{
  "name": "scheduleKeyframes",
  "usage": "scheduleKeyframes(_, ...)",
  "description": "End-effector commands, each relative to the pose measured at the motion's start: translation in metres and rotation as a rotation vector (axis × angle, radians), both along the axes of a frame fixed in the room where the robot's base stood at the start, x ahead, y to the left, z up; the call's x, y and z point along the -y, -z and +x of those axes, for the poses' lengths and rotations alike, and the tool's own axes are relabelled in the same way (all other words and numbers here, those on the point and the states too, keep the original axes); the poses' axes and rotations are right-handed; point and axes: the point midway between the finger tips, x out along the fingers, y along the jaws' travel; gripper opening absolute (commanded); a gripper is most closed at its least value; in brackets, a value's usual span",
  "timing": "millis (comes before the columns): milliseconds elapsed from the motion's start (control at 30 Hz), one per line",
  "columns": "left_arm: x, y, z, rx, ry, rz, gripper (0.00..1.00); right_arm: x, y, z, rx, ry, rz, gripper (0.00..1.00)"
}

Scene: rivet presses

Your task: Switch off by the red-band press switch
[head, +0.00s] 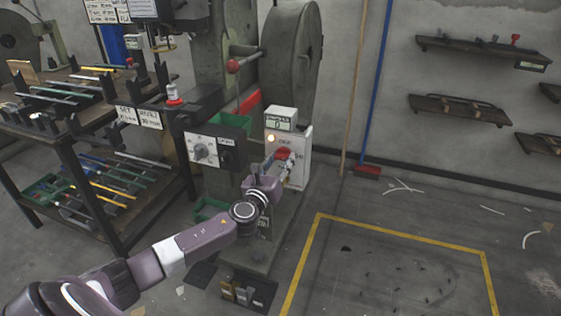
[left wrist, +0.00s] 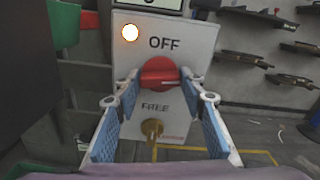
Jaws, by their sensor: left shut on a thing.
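The white switch box (head: 301,143) is on the side of the grey-green press (head: 210,60), which has a red band (head: 249,104). The box also fills the middle of the left wrist view (left wrist: 188,38), with "OFF" above a red rotary knob (left wrist: 158,72) and "FREE" below it. A lamp (left wrist: 130,33) on the box glows. My left gripper (left wrist: 160,80) is shut on the red knob, its blue-padded fingers on either side. In the head view my left gripper (head: 284,165) partly covers the box front. My right gripper is not in view.
A brass lock-like piece (left wrist: 152,129) is below the knob. A workbench with rods (head: 60,95) stands at left. Wall shelves (head: 470,47) and yellow-marked clear floor (head: 390,265) are at right.

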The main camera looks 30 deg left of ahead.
Motion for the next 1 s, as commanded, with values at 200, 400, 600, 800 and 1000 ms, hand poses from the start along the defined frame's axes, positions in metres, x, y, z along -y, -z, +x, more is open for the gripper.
scheduleKeyframes(200, 0.0, 0.001, 0.0, 0.048, -0.001, -0.195, 0.13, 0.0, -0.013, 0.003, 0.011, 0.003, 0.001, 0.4)
scheduleKeyframes(400, 0.0, 0.001, 0.0, 0.093, -0.001, -0.382, 0.13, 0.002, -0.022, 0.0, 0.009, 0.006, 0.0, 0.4)
scheduleKeyframes(600, 0.0, 0.0, 0.0, 0.138, -0.001, -0.566, 0.13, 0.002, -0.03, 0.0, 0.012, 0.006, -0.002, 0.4)
scheduleKeyframes(800, 0.0, 0.0, 0.0, 0.182, -0.002, -0.752, 0.13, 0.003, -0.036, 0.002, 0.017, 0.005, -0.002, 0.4)
scheduleKeyframes(1000, -0.001, -0.001, 0.0, 0.226, -0.003, -0.935, 0.13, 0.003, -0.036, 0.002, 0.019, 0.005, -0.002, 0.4)
